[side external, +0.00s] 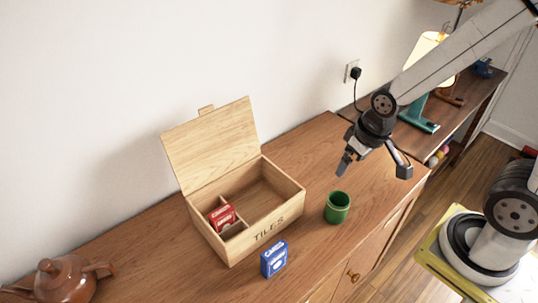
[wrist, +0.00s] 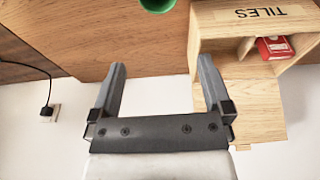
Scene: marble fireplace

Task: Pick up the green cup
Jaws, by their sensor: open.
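The green cup (side external: 338,208) stands upright on the wooden cabinet top, right of the wooden box, with its open mouth facing up. In the wrist view only part of the green cup (wrist: 157,5) shows, cut off by the top edge. My gripper (side external: 374,168) is open and empty, above the cabinet, up and to the right of the cup in the side view. In the wrist view the two fingers of my gripper (wrist: 160,75) are wide apart with nothing between them.
An open wooden box (side external: 274,217) marked TILES holds a red card box (side external: 222,216). A blue card box (side external: 273,258) stands in front of it. A brown teapot (side external: 66,280) is at the far left. A wall socket (side external: 352,71) and lamp (side external: 428,50) are behind.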

